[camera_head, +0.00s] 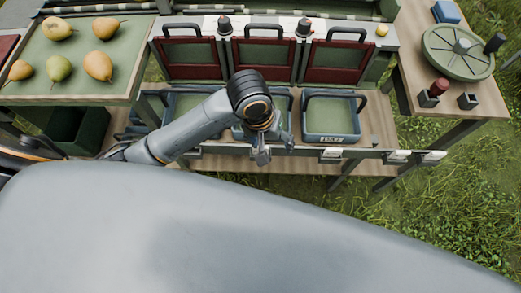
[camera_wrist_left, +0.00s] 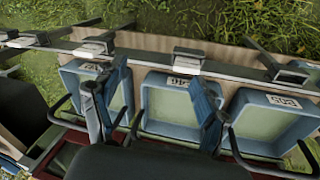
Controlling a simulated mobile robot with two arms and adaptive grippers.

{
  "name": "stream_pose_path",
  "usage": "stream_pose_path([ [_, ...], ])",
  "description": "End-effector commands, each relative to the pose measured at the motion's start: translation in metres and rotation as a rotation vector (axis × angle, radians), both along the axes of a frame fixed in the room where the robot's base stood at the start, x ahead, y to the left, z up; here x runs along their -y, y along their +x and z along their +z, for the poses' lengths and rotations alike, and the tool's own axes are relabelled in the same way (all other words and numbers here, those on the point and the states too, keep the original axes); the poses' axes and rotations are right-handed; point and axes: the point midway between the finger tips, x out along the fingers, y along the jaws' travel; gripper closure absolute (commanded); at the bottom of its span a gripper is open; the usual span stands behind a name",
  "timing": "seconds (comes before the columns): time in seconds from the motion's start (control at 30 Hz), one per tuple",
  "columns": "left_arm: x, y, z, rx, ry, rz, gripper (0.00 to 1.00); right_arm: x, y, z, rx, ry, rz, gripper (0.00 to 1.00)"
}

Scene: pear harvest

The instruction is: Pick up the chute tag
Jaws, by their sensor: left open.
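My left gripper (camera_head: 274,150) hangs over the front rail of the chute stand, in front of the middle blue bin. In the left wrist view the two fingers (camera_wrist_left: 160,80) are apart, with nothing between them, over the middle bin. Small white tags sit in dark holders along the rail: one (camera_head: 332,155) is right of the gripper, with others (camera_head: 397,157) and (camera_head: 433,157) further right. In the wrist view, one tag (camera_wrist_left: 187,56) lies just beyond the fingers and another (camera_wrist_left: 93,48) is by the left finger. I cannot tell which is the chute tag. My right gripper is out of view.
Blue bins (camera_head: 331,137) with number labels stand behind the rail, under red-framed chute gates (camera_head: 263,59). A green-topped table (camera_head: 83,78) with several pears is at left. A wooden table (camera_head: 478,92) with a round green dial (camera_head: 458,53) is at right.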

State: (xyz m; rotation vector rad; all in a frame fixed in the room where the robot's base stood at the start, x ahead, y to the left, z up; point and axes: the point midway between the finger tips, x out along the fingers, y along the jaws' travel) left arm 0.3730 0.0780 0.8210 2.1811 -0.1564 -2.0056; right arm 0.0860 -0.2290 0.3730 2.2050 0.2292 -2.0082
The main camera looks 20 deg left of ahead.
Motion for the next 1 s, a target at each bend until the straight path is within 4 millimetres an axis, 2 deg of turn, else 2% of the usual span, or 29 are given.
stream_pose_path([
  [0.03,-0.008,0.011,0.003,-0.019,0.043,0.036,0.26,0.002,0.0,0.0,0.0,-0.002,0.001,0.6],
  [0.13,-0.02,0.022,0.007,-0.065,0.109,0.118,0.26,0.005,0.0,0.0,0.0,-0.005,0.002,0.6],
  [0.37,-0.038,0.031,0.009,-0.111,0.187,0.227,0.26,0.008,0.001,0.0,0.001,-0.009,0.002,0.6],
  [0.47,-0.039,0.031,-0.004,-0.116,0.191,0.235,0.26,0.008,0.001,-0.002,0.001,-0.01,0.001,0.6],
  [0.73,-0.038,0.032,-0.056,-0.114,0.187,0.233,0.26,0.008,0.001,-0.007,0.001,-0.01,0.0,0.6],
  [1.0,-0.038,0.032,-0.078,-0.112,0.186,0.231,0.26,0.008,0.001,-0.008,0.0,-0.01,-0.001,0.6],
])
